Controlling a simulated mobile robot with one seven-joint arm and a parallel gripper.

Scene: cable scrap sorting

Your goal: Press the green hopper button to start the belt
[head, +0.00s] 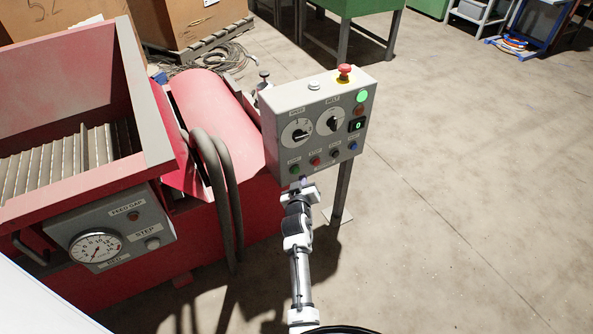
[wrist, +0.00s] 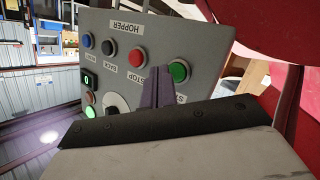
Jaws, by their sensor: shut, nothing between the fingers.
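The grey control panel (head: 278,150) stands on a post beside the red machine. In the head view the green hopper button (head: 294,169) is at the left end of its bottom row, just above my gripper (head: 302,182). In the wrist view the panel is turned, and the green button (wrist: 180,71) sits to the right of my gripper's fingertips (wrist: 156,75). The fingers are shut and empty. The tips appear between the green button and the red stop button (wrist: 137,58). I cannot tell whether they touch the panel.
A black button (wrist: 108,47) and a blue button (wrist: 87,40) continue the row. Two dials and a red emergency knob (head: 344,72) are higher on the panel. Thick hoses (head: 228,190) hang left of my arm. The floor to the right is clear.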

